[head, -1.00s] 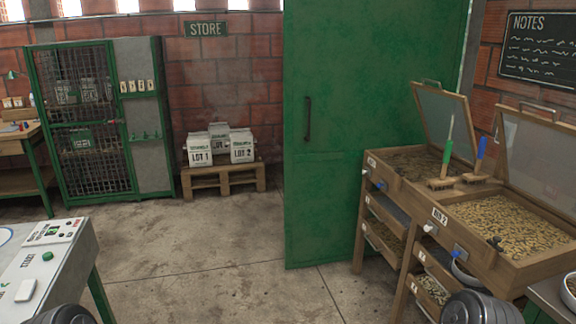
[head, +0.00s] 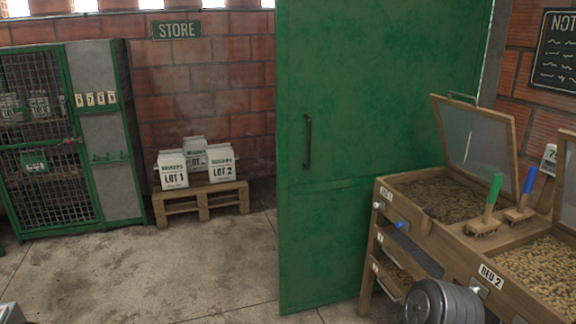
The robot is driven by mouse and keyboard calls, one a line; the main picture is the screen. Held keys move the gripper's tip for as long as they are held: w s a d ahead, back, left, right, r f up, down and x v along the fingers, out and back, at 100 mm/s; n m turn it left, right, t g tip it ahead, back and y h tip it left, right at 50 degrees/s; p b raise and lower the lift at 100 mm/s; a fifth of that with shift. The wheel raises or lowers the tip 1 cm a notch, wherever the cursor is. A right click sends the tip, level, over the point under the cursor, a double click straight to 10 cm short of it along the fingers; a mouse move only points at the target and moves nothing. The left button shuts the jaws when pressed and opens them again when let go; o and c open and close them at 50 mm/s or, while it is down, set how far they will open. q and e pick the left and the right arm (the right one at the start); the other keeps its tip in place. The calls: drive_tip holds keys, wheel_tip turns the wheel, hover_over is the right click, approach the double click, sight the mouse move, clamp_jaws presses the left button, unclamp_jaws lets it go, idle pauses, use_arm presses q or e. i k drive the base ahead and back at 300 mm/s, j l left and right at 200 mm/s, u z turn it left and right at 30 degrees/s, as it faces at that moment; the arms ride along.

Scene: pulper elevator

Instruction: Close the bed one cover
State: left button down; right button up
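The far wooden bed (head: 404,226) in the head view holds a layer of brown beans. Its cover (head: 476,152), a wood-framed pane with a dark handle on its top edge, stands raised and tilted back. Bed 2 (head: 490,276) is nearer, with paler beans and its own raised cover (head: 568,185), cut off by the right picture edge. A green-handled brush (head: 491,200) and a blue-handled brush (head: 526,190) stand on the divider between the beds. Neither of my grippers is in view; only a grey part of my arm shows at the bottom.
A tall green door (head: 370,130) stands just left of the beds. Lower trays (head: 397,275) sit under the far bed. A pallet (head: 203,203) with lot sacks and a mesh locker (head: 50,150) stand at the back left. The floor between is clear.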

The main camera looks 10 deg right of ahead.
sight(514, 197)
drive_tip(key=i+j+z, duration=0.1)
drive_tip(key=i+z, duration=0.2)
drive_tip(key=z, duration=0.15)
drive_tip(key=i+j+z, duration=0.15)
drive_tip(key=z, duration=0.25)
drive_tip(key=i+j+z, duration=0.3)
drive_tip(key=z, duration=0.15)
drive_tip(key=i+j+z, duration=0.2)
drive_tip(key=j+z, duration=0.25)
drive_tip(key=i+j+z, duration=0.15)
drive_tip(key=z, duration=0.3)
drive_tip(key=i+j+z, duration=0.1)
drive_tip(key=j+z, duration=0.65)
drive_tip(key=j, duration=0.25)
drive_tip(key=j+z, duration=0.4)
drive_tip(key=j, duration=0.1)
